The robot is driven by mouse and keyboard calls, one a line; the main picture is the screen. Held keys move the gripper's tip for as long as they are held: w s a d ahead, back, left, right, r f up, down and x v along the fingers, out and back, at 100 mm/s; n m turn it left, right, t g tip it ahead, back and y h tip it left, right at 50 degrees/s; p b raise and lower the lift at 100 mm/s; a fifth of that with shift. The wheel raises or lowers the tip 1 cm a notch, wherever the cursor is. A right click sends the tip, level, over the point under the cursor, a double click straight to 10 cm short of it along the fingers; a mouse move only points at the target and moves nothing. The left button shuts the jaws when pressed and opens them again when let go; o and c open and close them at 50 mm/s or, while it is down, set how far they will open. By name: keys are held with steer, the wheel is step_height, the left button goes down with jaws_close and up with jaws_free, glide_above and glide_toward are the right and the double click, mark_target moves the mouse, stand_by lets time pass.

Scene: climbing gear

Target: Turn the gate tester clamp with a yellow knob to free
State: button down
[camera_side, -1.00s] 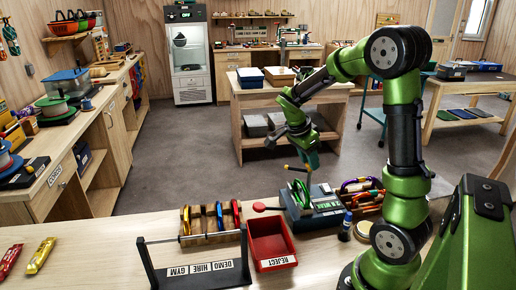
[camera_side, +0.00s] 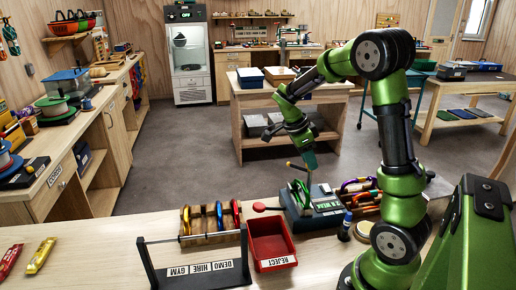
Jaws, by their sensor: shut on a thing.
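The gate tester (camera_side: 295,213) is a dark grey-blue box with a lit green display, standing on the bench right of the red bin. A green loop-shaped piece, apparently a carabiner (camera_side: 298,194), stands at its left side. My gripper (camera_side: 309,167) is low over the tester, pointing down, and is shut on the clamp. A thin clamp bar (camera_side: 293,166) sticks out to the left of the fingers, with a small yellowish end. The fingers and their grip on the clamp are small and partly hidden, so the clamp's exact setting cannot be read.
The red REJECT bin (camera_side: 290,254) is left of the tester. A rack with coloured carabiners (camera_side: 184,222) and a black labelled stand (camera_side: 158,276) are further left.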

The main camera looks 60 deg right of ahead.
steer(key=c, duration=0.8)
jaws_free()
steer(key=v, duration=1.7)
steer(key=shift+a+f, duration=0.1)
steer(key=s+a+f+n+t+y, duration=0.1)
steer(key=s+a+n+t, duration=0.2)
steer(key=a+n, duration=0.4)
steer(key=s+a+f+n+t+y, duration=0.2)
steer(key=s+a+n+t, duration=0.1)
steer(key=a+n, duration=0.4)
steer(key=s+a+f+n+t+y, duration=0.2)
steer(key=s+a+n+t, duration=0.1)
steer(key=a+n, duration=0.4)
steer(key=shift+f+n+t, duration=0.15)
steer(key=shift+n+t, duration=0.55)
steer(key=shift+n, duration=0.4)
